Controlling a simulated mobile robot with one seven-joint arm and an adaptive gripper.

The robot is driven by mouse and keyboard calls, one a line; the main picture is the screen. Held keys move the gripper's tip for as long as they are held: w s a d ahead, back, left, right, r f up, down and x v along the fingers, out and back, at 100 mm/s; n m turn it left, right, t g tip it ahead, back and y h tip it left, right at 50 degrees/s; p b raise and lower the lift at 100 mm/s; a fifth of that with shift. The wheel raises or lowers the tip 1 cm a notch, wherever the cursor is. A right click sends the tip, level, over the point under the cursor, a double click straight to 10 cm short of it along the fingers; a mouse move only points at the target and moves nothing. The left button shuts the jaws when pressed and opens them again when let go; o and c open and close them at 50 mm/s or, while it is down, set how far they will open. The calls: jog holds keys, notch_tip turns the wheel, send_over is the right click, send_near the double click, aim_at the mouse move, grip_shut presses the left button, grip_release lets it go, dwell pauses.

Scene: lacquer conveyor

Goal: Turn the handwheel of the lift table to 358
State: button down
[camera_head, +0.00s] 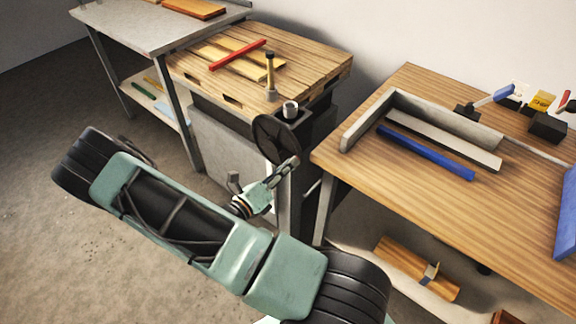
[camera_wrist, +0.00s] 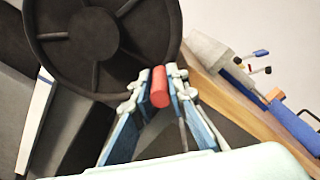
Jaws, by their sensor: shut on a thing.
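The handwheel (camera_head: 272,138) is a dark spoked wheel on the front of the lift table (camera_head: 235,150), below its wooden top. A red handle (camera_wrist: 159,88) sits at the wheel's lower right rim. My gripper (camera_wrist: 157,86) is shut on this handle, one fingertip on each side. In the head view my gripper (camera_head: 289,167) is at the wheel's lower right, and the handle is hidden there. No angle reading is visible.
A wooden workbench (camera_head: 430,190) with a blue bar (camera_head: 425,152) and grey rails stands close on the right. A red bar (camera_head: 238,55) and a small upright post (camera_head: 270,75) are on the lift table's top. A grey shelf table (camera_head: 150,30) stands behind left. Floor at left is clear.

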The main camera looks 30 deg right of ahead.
jog(key=shift+r, duration=0.1)
jog(key=c, duration=1.9)
grip_release()
jog(key=v, duration=1.2)
